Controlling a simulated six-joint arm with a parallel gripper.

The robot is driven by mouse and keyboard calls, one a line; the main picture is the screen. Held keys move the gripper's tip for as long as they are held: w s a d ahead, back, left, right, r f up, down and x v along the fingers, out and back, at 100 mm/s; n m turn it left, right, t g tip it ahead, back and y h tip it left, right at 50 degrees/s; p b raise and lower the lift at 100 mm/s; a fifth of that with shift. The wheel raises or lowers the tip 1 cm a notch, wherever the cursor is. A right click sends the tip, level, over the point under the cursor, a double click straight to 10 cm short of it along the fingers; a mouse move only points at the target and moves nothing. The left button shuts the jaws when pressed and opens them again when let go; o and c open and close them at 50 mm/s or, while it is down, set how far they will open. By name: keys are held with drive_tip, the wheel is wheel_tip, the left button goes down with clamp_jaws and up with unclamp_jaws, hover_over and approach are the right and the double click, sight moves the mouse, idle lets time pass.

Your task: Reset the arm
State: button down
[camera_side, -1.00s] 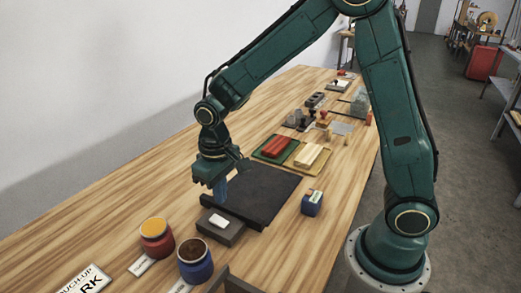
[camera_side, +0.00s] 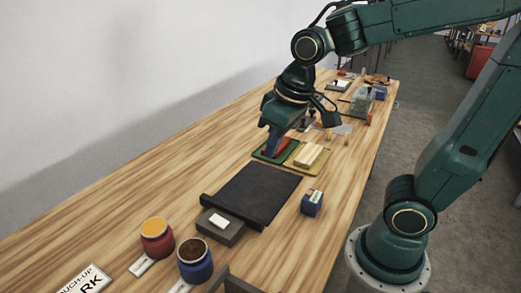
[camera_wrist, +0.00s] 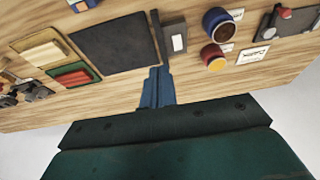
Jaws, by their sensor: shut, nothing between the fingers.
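My gripper (camera_side: 272,150) is shut and empty. In the wrist view the shut fingers (camera_wrist: 157,72) point toward the edge of the black mat (camera_wrist: 112,45). The mat (camera_side: 252,192) lies bare in the side view.
A grey block with a white piece (camera_side: 219,220) sits at the mat's front. A red jar (camera_side: 157,240) and a blue jar (camera_side: 195,262) stand nearer. The left tabletop is clear.

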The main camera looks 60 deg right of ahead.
drive_tip(key=s+d+r+t, duration=0.2)
drive_tip(key=s, duration=0.7)
drive_tip(key=shift+r, duration=0.3)
idle(0.7)
